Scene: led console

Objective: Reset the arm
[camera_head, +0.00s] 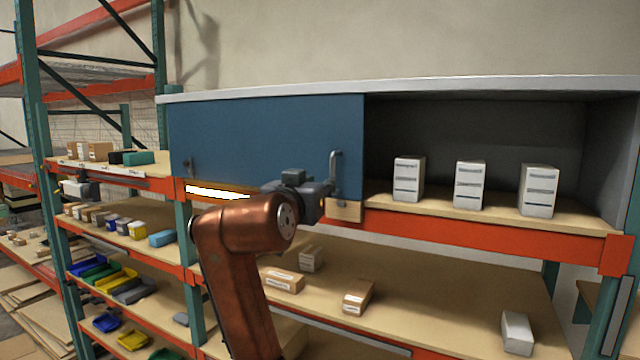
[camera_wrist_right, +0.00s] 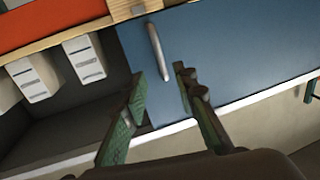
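My right arm (camera_head: 240,245) rises from the bottom in the head view, copper coloured. Its dark gripper (camera_head: 322,190) is in front of the blue cabinet door (camera_head: 265,140), close to the grey vertical door handle (camera_head: 336,172). The blue door (camera_wrist_right: 230,50) covers the left part of the cabinet; the right part is open. My left gripper is not in view.
Three white boxes (camera_head: 408,178) stand in the open compartment. Lower shelves hold cartons (camera_head: 283,280) and a white box (camera_head: 517,333). A rack with coloured bins (camera_head: 117,279) stands at left. The orange shelf beam (camera_head: 490,235) runs below the cabinet.

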